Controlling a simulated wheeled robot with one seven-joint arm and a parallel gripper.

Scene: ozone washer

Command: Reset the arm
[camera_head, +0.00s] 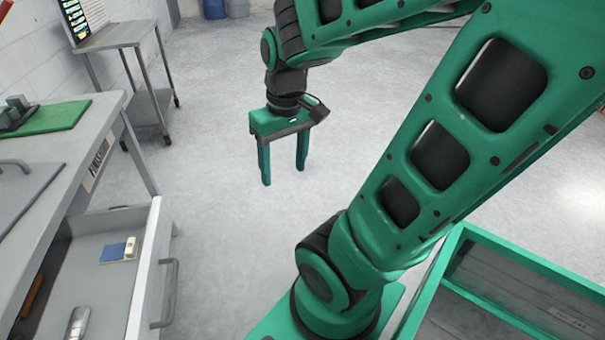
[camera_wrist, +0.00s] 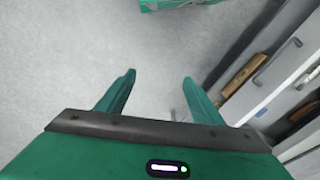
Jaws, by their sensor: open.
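My gripper (camera_head: 284,178) hangs from my green arm over the open floor in the head view, fingers pointing down. Its two green fingers are spread apart with nothing between them. In the wrist view the open fingers (camera_wrist: 160,80) show bare grey floor between and beyond them. My arm is bent, with the gripper to the right of the workbench and clear of it.
A metal workbench (camera_head: 112,110) stands at left with a green mat (camera_head: 55,118) on top. Its open drawer (camera_head: 115,285) holds a blue and cream item (camera_head: 119,250) and tools. A side table (camera_head: 125,35) stands behind. The floor (camera_head: 215,215) around my gripper is clear.

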